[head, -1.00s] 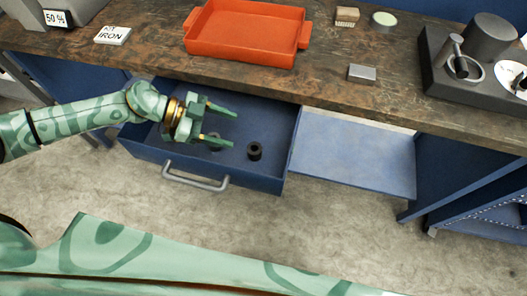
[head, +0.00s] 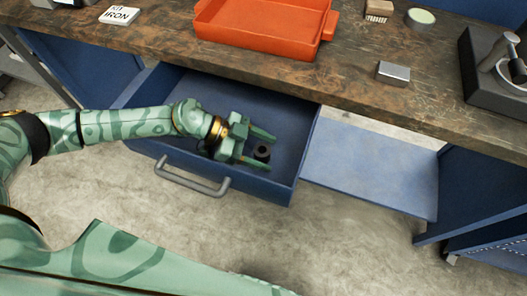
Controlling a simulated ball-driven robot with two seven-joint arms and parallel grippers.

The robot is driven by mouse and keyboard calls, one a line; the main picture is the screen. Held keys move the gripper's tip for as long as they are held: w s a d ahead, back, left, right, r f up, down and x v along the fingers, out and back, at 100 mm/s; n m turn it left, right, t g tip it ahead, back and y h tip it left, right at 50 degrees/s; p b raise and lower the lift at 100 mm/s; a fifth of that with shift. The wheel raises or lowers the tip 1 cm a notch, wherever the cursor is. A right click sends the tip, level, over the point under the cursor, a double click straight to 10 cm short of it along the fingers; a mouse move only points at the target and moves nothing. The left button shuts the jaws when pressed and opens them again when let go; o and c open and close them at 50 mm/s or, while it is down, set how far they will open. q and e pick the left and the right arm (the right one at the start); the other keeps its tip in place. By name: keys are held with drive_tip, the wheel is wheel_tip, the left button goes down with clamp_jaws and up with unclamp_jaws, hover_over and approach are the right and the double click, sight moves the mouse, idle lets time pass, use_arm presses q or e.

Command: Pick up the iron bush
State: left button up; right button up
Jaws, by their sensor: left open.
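A small dark, round bush with a hole in its top (head: 262,153) stands on the floor of the open blue drawer (head: 268,188). It looks like the iron bush. My left gripper (head: 266,149) reaches into the drawer from the left, with its jaws open. The green fingers lie to either side of the bush in the picture, one behind it and one in front. I cannot tell whether they touch it. The gripper hides part of the drawer floor to the left of the bush. My right gripper is not in view.
The worktop (head: 215,62) overhangs the drawer's back. On it are an orange tray (head: 262,38), an "IRON" kit card (head: 119,15) and a grey block (head: 393,73). A drawer handle (head: 190,180) sticks out in front. A blue shelf (head: 370,170) lies to the right.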

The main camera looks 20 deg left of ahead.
use_arm(q)
drive_tip(key=c, duration=1.2)
drive_tip(key=shift+r, duration=0.1)
drive_tip(key=shift+c, duration=0.2)
